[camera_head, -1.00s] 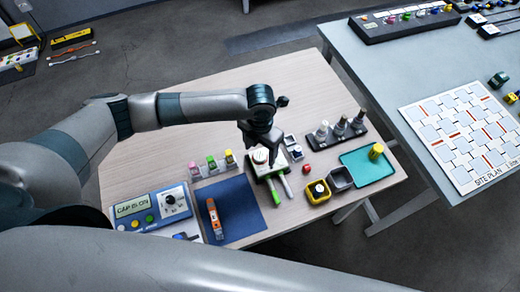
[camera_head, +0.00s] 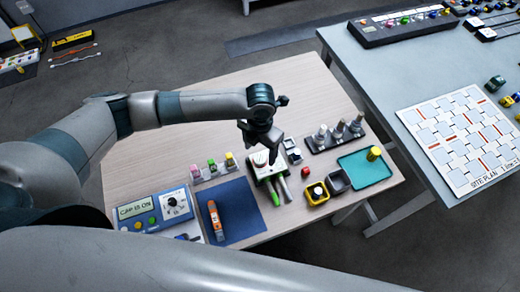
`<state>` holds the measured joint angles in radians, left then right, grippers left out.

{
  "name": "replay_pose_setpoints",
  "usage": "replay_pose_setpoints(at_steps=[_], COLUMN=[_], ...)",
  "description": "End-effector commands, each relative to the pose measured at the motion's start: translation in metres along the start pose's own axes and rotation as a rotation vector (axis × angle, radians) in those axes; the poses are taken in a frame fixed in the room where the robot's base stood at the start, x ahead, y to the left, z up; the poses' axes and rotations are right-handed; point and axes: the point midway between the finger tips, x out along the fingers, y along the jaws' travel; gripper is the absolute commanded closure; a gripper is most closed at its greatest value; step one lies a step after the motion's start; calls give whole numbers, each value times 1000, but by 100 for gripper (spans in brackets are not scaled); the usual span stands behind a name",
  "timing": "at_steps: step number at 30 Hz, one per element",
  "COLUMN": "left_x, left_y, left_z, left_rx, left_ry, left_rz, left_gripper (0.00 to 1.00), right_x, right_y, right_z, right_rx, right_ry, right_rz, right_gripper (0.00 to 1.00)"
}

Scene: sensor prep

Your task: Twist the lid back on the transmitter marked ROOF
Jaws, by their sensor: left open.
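My left gripper (camera_head: 272,157) is open and points down over a pale holder (camera_head: 258,168) at the middle of the table. I cannot tell whether its fingers touch anything there. A rack (camera_head: 330,142) at the right back of the table holds three grey-and-white upright devices, one of them here (camera_head: 321,135). No ROOF marking is readable, so I cannot tell which thing is the transmitter or its lid. A blue panel (camera_head: 153,225) at the front left has a display (camera_head: 135,208) that reads "CAP IS ON". My right gripper is not in view.
An orange tool (camera_head: 215,218) lies on a blue mat (camera_head: 240,208). Small pink-, green- and yellow-topped containers (camera_head: 213,168) stand behind it. A yellow-and-black block (camera_head: 317,193), grey bin (camera_head: 338,182) and teal tray (camera_head: 362,172) are at the right. The table's (camera_head: 160,145) back left is bare.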

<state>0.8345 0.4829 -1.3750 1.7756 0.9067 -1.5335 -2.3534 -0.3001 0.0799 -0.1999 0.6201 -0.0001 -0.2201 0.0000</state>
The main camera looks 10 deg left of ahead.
Motion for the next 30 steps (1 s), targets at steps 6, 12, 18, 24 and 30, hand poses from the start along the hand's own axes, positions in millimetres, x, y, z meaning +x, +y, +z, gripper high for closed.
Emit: replay_pose_setpoints(at_steps=[6,12,18,24,30], left_x=[-16,-27,-37,-38,-37], left_y=[0,0,0,0,0], left_z=[0,0,0,0,0], left_rx=[0,0,0,0,0], left_ry=[0,0,0,0,0], left_rz=[0,0,0,0,0], left_gripper=[35,35,35,35,35], right_x=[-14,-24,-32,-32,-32], right_y=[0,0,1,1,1], right_z=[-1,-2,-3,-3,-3], right_rx=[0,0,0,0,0], right_ry=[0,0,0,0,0], right_rz=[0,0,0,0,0], right_gripper=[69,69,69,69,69])
